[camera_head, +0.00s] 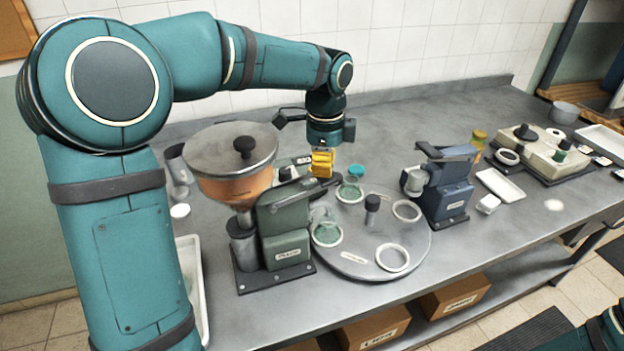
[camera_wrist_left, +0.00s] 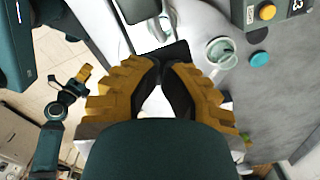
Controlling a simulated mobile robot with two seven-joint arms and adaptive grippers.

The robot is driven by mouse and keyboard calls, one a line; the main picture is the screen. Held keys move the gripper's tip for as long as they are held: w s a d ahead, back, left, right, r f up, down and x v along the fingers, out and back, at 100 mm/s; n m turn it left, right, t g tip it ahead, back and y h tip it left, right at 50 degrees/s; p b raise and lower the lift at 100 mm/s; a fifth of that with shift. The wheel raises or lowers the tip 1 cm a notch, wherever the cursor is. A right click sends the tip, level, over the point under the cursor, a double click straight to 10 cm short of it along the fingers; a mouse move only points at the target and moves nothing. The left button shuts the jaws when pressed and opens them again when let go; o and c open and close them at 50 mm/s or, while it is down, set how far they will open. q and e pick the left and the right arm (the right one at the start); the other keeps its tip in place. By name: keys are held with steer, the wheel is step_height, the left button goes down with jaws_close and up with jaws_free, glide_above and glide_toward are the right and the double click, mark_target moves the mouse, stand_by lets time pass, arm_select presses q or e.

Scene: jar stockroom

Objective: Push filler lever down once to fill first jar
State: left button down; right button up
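The filler (camera_head: 285,225) is a green machine with a round hopper (camera_head: 228,182) at the left of the bench. Its dark lever (camera_head: 318,181) points right, with its end just below my left gripper. My left gripper (camera_head: 322,164) has yellow fingers; their tips meet in the left wrist view (camera_wrist_left: 162,62), with a dark block, likely the lever's end, just beyond them. I cannot tell whether they touch it. A jar with green contents (camera_head: 327,234) sits in a turntable ring by the filler. My right gripper (camera_wrist_left: 84,74) is small at the left of the wrist view.
The round turntable (camera_head: 350,265) has empty rings (camera_head: 392,258) and a second jar (camera_head: 350,190) beside a teal lid (camera_head: 356,171). A blue machine (camera_head: 447,192) stands right of it. A white tray (camera_head: 191,280) lies left of the filler. The front right bench is mostly clear.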

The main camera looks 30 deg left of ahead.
arm_select(q)
steer(key=shift+f, duration=0.45)
steer(key=shift+w+d+f+b, duration=0.15)
steer(key=shift+f+b, duration=1.25)
steer(key=shift+f, duration=0.85)
step_height(320, 180, up, 3)
steer(key=p, duration=0.2)
steer(key=shift+p, duration=0.35)
steer(key=shift+r+p, duration=2.3)
steer(key=shift+r, duration=0.25)
